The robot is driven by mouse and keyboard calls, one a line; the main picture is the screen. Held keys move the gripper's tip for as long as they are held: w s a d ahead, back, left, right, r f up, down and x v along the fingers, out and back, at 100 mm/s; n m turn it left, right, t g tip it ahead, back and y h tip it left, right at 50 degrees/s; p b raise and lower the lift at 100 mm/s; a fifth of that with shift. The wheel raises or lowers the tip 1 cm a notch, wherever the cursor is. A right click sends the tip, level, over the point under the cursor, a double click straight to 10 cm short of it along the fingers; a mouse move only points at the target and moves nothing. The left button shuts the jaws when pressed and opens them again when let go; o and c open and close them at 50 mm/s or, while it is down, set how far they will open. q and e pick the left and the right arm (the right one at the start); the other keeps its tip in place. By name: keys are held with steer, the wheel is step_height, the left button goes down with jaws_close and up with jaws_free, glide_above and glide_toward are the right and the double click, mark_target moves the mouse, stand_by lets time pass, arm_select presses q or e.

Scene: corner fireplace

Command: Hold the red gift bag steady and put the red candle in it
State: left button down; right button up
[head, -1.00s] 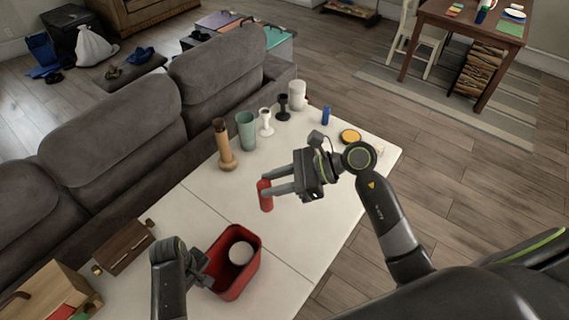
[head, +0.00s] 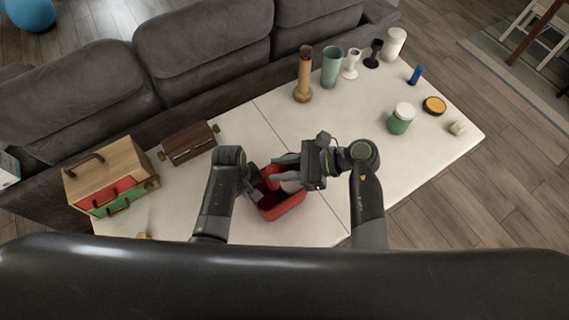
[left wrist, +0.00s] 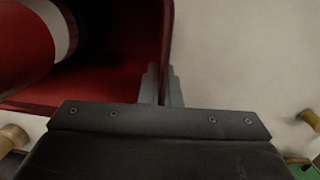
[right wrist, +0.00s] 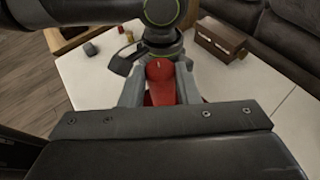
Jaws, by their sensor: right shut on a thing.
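The red gift bag (head: 281,208), an open-topped red container, stands on the white table in the head view. My left gripper (left wrist: 162,88) has its fingers on either side of the bag's thin wall, close together on it. The red candle (right wrist: 160,88) is between the fingers of my right gripper (right wrist: 160,90). In the head view the candle (head: 271,178) is over the bag's opening, and the right gripper partly covers both. The left wrist view shows the candle (left wrist: 25,45) large above the bag's inside, with part of a pale round thing (left wrist: 66,30) beside it.
A brown box (head: 188,143) and a wooden drawer chest (head: 107,178) stand to the left. Vases and candlesticks line the back by the grey sofa (head: 205,60). A green jar (head: 400,119) and a yellow-topped tin (head: 434,106) stand right. The table between is clear.

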step_height(320, 180, down, 7)
stand_by(0.9)
steer(key=shift+f, duration=1.45)
stand_by(0.6)
steer(key=o, duration=1.1)
steer(key=shift+c, duration=0.2)
steer(key=shift+d, duration=0.1)
steer(key=v, duration=1.1)
steer(key=shift+d+r, duration=0.15)
steer(key=shift+d, duration=0.25)
